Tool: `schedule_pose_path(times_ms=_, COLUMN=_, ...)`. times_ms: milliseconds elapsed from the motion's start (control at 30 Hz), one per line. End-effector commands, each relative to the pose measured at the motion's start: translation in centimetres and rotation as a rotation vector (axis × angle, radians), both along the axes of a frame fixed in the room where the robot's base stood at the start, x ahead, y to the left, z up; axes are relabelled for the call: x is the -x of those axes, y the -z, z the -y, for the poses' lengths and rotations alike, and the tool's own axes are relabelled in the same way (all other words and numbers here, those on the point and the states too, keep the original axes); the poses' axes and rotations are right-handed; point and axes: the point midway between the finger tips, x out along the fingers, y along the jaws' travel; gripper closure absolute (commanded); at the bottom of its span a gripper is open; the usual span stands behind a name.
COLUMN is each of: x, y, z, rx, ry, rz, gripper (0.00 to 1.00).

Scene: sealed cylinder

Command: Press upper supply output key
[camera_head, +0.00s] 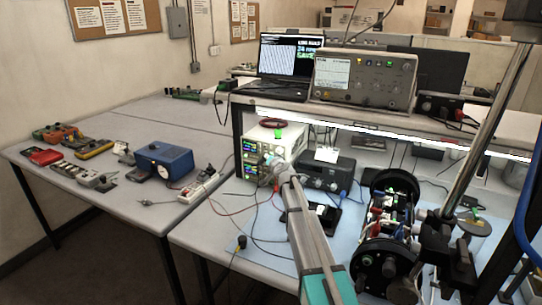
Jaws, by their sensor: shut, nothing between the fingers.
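The pale bench supply (290,134) stands under the shelf at the centre of the view. Lit green and coloured displays (250,147) show on the left of its front, one above another. My gripper (267,160) is shut and empty, at the end of my arm that reaches up from the bottom of the picture. It is in front of the supply's right front side and covers part of that face. The output key cannot be made out, and I cannot tell whether my fingertips touch the panel.
Red and black leads hang in front of the supply. A dark instrument (326,174) stands right of it, and a black round-ended apparatus (390,225) farther right. A blue box (163,160) and several meters lie on the left table. The shelf (330,111) limits room above.

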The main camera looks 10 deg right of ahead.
Motion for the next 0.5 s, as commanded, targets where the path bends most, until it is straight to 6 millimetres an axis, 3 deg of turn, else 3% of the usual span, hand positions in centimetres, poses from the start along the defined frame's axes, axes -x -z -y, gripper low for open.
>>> schedule_pose_path(times_ms=500, x=-0.65, y=-0.03, z=0.61, rx=0.001, ry=0.001, rz=0.0, gripper=1.0)
